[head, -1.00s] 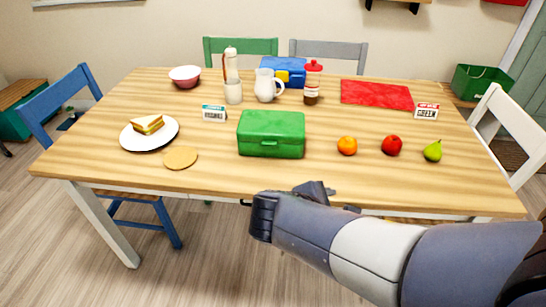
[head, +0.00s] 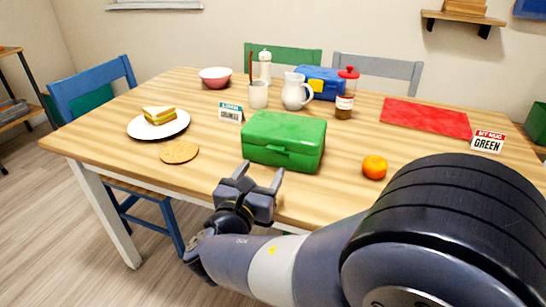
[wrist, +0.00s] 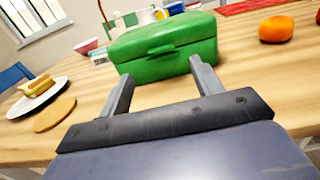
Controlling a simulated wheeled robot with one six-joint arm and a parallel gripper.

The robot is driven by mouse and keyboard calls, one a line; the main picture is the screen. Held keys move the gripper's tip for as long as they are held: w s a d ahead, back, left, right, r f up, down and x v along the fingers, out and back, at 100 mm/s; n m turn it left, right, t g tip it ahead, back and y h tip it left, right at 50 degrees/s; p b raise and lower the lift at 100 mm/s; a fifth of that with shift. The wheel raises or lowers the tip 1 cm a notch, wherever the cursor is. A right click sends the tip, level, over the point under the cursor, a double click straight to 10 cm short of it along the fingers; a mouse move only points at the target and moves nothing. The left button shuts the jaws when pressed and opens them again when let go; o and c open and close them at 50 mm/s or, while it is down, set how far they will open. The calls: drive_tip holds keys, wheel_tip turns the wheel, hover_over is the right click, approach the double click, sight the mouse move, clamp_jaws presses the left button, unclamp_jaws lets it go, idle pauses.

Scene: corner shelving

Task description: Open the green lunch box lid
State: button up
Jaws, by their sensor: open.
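The green lunch box (head: 284,141) stands on the wooden table near its front edge, with its lid shut and a latch on the front side. It also shows in the wrist view (wrist: 163,47), straight ahead of the fingers. My gripper (head: 257,178) is open and empty, in front of the box and a little to its left in the head view. In the wrist view my gripper (wrist: 158,75) has its two fingers apart, pointing at the box's front face. A gap of table shows between the fingers and the box.
A plate (head: 180,128) with a sandwich and a round tan disc (head: 179,152) lie to the left. An orange (head: 374,167) is right of the box. Behind stand a cup (head: 258,95), a white pitcher (head: 296,92), a jar (head: 345,100) and a blue box (head: 322,80). A red mat (head: 427,117) lies at right.

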sight(274, 150)
drive_tip(key=b+x, duration=0.1)
drive_tip(key=x, duration=0.6)
drive_tip(key=shift+w, duration=0.3)
drive_tip(key=shift+c, duration=0.5)
clamp_jaws()
drive_tip(key=shift+r, duration=0.15)
